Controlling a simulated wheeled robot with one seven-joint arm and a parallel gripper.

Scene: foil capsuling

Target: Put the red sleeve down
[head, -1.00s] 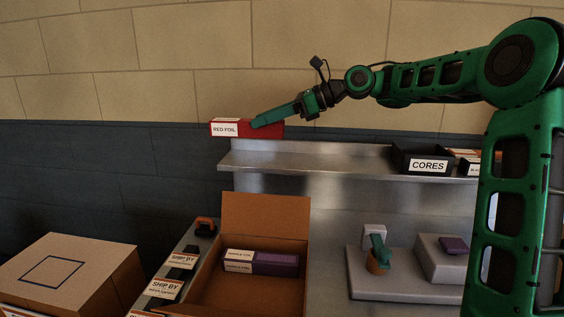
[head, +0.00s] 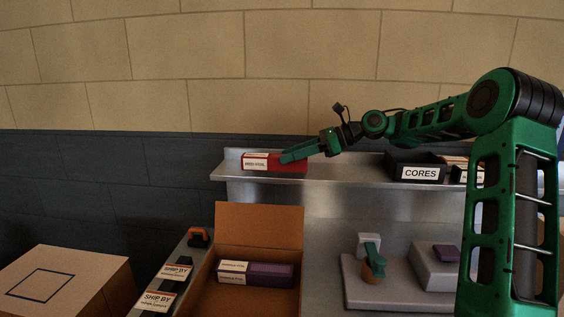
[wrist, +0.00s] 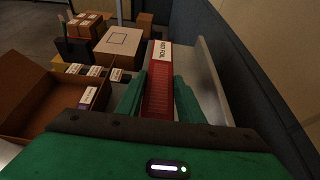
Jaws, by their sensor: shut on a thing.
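The red sleeve (head: 262,167), a long red box with a white RED FOIL label, is at the left end of the steel shelf (head: 330,178). It looks level and at the shelf surface; I cannot tell whether it rests fully on it. My gripper (head: 291,156) is shut on the sleeve's right part. In the wrist view the sleeve (wrist: 158,88) lies between my two fingers (wrist: 158,98), its label end pointing away from me.
A black CORES bin (head: 416,172) stands on the shelf to the right. Below is an open cardboard box (head: 258,226) with purple sleeves (head: 262,273). A closed carton (head: 52,282) is at lower left. A grey fixture (head: 400,295) sits at lower right. The shelf between sleeve and bin is clear.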

